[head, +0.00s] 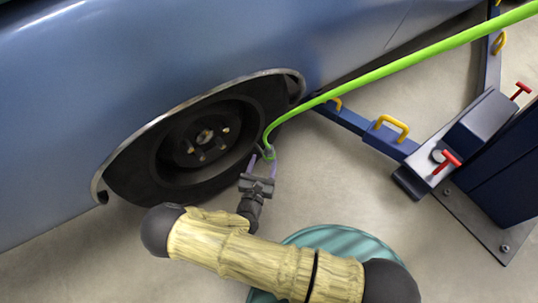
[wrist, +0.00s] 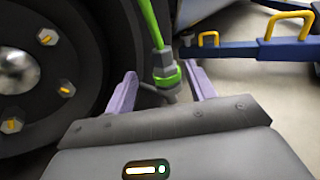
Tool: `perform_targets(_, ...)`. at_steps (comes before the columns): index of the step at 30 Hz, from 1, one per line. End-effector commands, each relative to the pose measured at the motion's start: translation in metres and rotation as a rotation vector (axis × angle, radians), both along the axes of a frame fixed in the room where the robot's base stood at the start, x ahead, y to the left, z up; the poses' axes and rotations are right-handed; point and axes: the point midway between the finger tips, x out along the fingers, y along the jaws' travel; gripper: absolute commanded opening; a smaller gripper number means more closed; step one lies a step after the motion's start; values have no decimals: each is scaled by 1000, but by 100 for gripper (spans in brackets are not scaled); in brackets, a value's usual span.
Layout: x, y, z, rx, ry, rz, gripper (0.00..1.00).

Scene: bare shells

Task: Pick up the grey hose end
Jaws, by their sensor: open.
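The green hose (head: 400,69) comes in from the upper right and bends down beside the car's wheel. Its grey hose end (wrist: 162,58) hangs pointing down in the wrist view, with a green ring around it. In the head view the hose end (head: 267,152) is small and partly hidden by the fingers. My gripper (head: 263,161) is open just in front of the wheel. In the wrist view its two purple fingers (wrist: 161,73) stand on either side of the hose end, with visible gaps. I cannot tell whether either finger touches it.
The dark wheel (head: 200,143) under the blue car (head: 150,70) is close on the left. A blue lift arm (head: 345,118) with yellow handles reaches in from the lift post (head: 510,165) at right. A round teal thing (head: 340,240) lies below my arm. Bare floor shows between.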

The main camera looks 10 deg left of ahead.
Motion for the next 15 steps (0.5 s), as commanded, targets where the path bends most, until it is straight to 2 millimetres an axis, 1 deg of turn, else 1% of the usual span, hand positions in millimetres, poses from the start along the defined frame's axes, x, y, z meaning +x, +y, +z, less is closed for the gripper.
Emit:
perform_targets(1,5,-1,-3,1,0,-2,55)
perform_targets(3,9,-1,-1,0,0,-1,55)
perform_targets(12,10,-1,0,-1,1,0,55)
perform_targets(15,13,-1,-1,0,0,-1,55)
